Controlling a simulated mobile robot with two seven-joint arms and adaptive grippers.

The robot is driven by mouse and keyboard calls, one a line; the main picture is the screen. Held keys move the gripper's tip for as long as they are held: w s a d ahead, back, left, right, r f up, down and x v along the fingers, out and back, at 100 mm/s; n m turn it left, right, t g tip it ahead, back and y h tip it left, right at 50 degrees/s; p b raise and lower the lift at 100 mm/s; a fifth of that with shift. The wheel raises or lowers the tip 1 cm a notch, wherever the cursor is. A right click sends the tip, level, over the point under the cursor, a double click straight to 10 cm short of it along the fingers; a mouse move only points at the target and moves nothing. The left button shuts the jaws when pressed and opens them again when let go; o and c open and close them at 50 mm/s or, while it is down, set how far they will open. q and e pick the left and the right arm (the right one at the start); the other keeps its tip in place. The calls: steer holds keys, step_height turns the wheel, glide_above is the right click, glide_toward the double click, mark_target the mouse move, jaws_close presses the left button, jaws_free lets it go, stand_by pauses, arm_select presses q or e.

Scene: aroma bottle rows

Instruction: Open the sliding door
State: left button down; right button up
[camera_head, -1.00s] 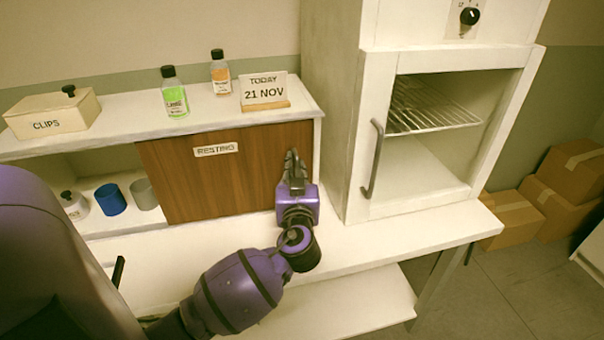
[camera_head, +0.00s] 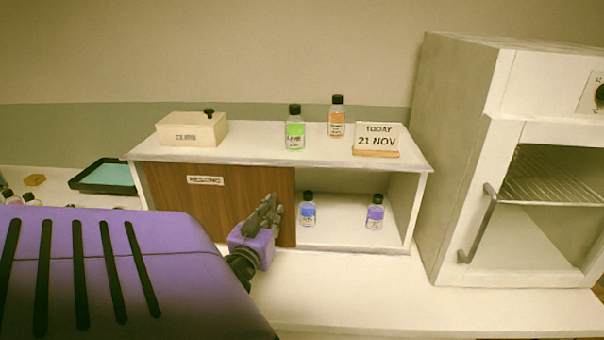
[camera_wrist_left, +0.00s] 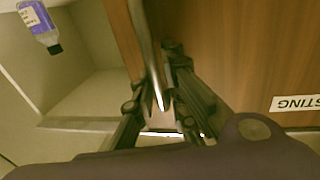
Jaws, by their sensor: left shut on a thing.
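The sliding door (camera_head: 195,215) is a brown wooden panel labelled RESTING. It covers the left part of the white cabinet (camera_head: 419,200), and the right part stands open. My left gripper (camera_head: 266,212) is at the door's right edge. In the left wrist view its fingers (camera_wrist_left: 158,85) are shut around the slim metal door handle (camera_wrist_left: 147,45), with the door's wood (camera_wrist_left: 240,50) on the right. The handle is hidden behind the gripper in the head view. My right gripper is not in view.
Inside the open part stand a blue bottle (camera_head: 308,210) and a purple bottle (camera_head: 375,213). On top are a clips box (camera_head: 190,131), a green bottle (camera_head: 295,130), an orange bottle (camera_head: 336,118) and a date sign (camera_head: 377,139). A white oven (camera_head: 462,150) stands to the right.

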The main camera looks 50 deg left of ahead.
arm_select(q)
steer(key=s+a, duration=0.2)
steer(key=s, duration=0.1)
steer(key=shift+a+f, duration=0.15)
steer(key=shift+a, duration=0.1)
steer(key=c, duration=1.8)
jaws_free()
steer(key=shift+s, duration=0.1)
steer(key=shift+c, duration=0.2)
steer(key=v, duration=1.2)
